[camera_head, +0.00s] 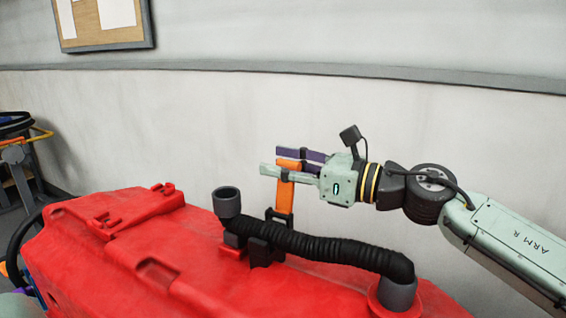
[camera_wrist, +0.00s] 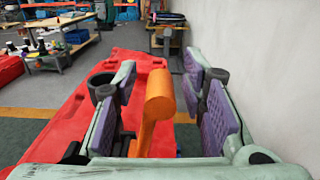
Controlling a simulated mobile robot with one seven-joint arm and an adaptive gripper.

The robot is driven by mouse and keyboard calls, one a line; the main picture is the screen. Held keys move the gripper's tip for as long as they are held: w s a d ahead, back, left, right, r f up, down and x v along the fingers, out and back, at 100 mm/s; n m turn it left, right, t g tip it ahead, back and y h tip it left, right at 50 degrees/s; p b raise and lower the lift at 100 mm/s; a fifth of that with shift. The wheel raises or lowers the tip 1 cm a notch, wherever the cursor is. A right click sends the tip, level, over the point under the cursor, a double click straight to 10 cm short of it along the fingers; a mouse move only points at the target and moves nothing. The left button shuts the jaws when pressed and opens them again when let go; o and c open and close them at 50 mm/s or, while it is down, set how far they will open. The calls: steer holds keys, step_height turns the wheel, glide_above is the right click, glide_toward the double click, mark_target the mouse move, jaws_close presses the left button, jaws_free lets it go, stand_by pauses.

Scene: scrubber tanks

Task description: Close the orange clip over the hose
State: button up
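The orange clip (camera_head: 284,198) stands upright, swung up from a black bracket (camera_head: 265,243) on the red tank (camera_head: 190,255). The black ribbed hose (camera_head: 320,246) runs across the tank top through the bracket, with the clip raised above it. My gripper (camera_head: 272,160) is at the clip's upper end, with a finger on each side of it. In the wrist view, the clip's rounded top (camera_wrist: 159,88) stands between the purple pads of my open gripper (camera_wrist: 160,72). A gap shows on the right; contact on the left is unclear.
A grey upright pipe end (camera_head: 227,202) stands left of the clip, and a grey collar (camera_head: 397,292) holds the hose's right end. A pale wall (camera_head: 200,115) rises behind the tank. Workbenches (camera_wrist: 60,47) stand far off in the wrist view.

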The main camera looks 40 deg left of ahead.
steer(key=shift+c, duration=0.6)
jaws_close()
